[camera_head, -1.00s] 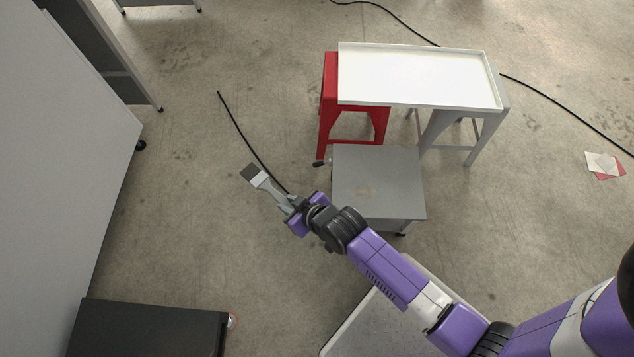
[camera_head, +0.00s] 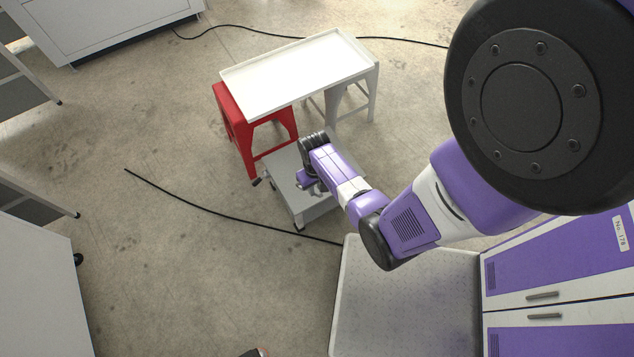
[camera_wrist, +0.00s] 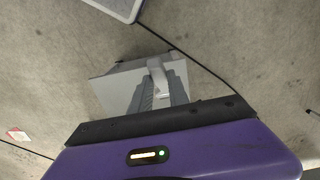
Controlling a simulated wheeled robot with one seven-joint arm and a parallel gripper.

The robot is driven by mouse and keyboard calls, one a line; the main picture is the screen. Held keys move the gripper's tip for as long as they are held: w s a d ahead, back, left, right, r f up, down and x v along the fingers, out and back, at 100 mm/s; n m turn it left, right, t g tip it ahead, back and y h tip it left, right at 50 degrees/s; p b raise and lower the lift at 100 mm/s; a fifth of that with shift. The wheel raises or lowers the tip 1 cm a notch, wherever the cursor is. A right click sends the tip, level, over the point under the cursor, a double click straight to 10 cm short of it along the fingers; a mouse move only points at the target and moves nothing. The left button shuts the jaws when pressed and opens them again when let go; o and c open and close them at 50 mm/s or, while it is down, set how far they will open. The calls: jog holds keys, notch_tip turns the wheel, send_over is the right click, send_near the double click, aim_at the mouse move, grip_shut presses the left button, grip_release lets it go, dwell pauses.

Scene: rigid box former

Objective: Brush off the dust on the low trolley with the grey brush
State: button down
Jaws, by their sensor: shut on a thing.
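The low trolley (camera_head: 281,177) is a small grey cart beside the red and grey stools, partly covered by my arm. It also shows in the wrist view (camera_wrist: 112,88), behind my fingers. My gripper (camera_head: 308,184) is over the trolley top, small and mostly hidden by my own wrist in the head view. In the wrist view my gripper (camera_wrist: 160,98) is shut on the grey brush, whose pale handle (camera_wrist: 156,68) shows between the fingers. I cannot see the bristles or tell whether they touch the top. No dust can be made out on the visible part of the top.
A white tray (camera_head: 300,72) rests across a red stool (camera_head: 238,130) and a grey stool (camera_head: 352,100), close behind the trolley. A black cable (camera_head: 215,213) runs over the floor to its left. The floor at the left front is open.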

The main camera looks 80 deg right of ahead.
jog(key=shift+s+d, duration=0.15)
jog(key=shift+s, duration=0.1)
jog(key=shift+f+b, duration=0.25)
jog(key=shift+b, duration=0.05)
notch_tip(320, 180, down, 4)
jog(key=b, duration=0.4)
jog(key=shift+f+b, duration=0.25)
jog(key=shift+b, duration=0.05)
jog(key=shift+r, duration=0.1)
